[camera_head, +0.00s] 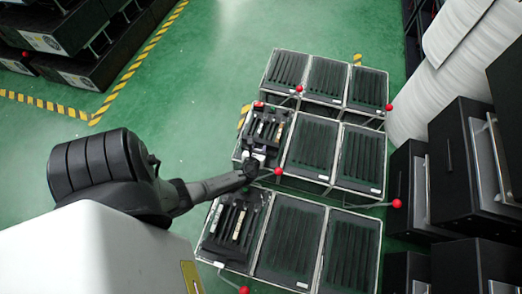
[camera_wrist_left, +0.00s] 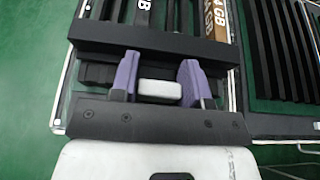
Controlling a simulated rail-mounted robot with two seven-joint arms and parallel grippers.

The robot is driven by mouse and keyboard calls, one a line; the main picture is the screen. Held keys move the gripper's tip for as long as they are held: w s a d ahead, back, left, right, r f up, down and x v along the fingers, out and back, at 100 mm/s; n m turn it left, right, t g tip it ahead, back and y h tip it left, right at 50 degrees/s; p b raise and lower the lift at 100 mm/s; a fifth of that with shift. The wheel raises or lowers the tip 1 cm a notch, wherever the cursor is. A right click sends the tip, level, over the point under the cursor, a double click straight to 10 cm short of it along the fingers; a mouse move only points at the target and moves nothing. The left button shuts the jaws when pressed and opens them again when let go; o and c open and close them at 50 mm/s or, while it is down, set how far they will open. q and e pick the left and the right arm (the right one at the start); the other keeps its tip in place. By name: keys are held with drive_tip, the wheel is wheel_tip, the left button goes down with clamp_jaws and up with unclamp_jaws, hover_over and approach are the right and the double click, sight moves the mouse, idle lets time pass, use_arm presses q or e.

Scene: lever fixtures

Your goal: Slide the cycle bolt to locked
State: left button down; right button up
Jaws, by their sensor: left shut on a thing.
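My left gripper (camera_head: 250,168) reaches from the left to the front edge of the middle-row left case in the head view. In the left wrist view, the purple fingers of my left gripper (camera_wrist_left: 158,78) are shut on a small whitish block (camera_wrist_left: 160,91), which I take to be the handle of the cycle bolt. It sits in front of a black bar (camera_wrist_left: 150,45) along the case. The fingers and palm hide part of the bolt, and I cannot read any locked mark. My right gripper is in neither view.
Glass-topped cases (camera_head: 312,146) stand in rows, with several red-knobbed levers along their edges; one red knob (camera_head: 278,172) is close right of my left gripper. Black cabinets (camera_head: 458,165) stand at the right. Open green floor (camera_head: 220,60) lies behind and left.

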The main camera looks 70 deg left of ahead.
use_arm(q)
drive_tip(key=c, duration=1)
unclamp_jaws()
drive_tip(key=shift+w+a, duration=0.1)
drive_tip(key=shift+a, duration=0.05)
drive_tip(key=shift+o, duration=0.8)
drive_tip(key=shift+w+a+r, duration=0.1)
drive_tip(key=shift+w+a, duration=0.1)
drive_tip(key=shift+o, duration=1.2)
drive_tip(key=shift+s+d, duration=0.15)
drive_tip(key=shift+s, duration=0.05)
drive_tip(key=shift+s+d+r+p, duration=0.15)
drive_tip(key=shift+d+r+p, duration=0.1)
drive_tip(key=shift+d+p, duration=0.1)
drive_tip(key=p+v, duration=0.6)
drive_tip(key=v, duration=0.7)
drive_tip(key=shift+f, duration=0.2)
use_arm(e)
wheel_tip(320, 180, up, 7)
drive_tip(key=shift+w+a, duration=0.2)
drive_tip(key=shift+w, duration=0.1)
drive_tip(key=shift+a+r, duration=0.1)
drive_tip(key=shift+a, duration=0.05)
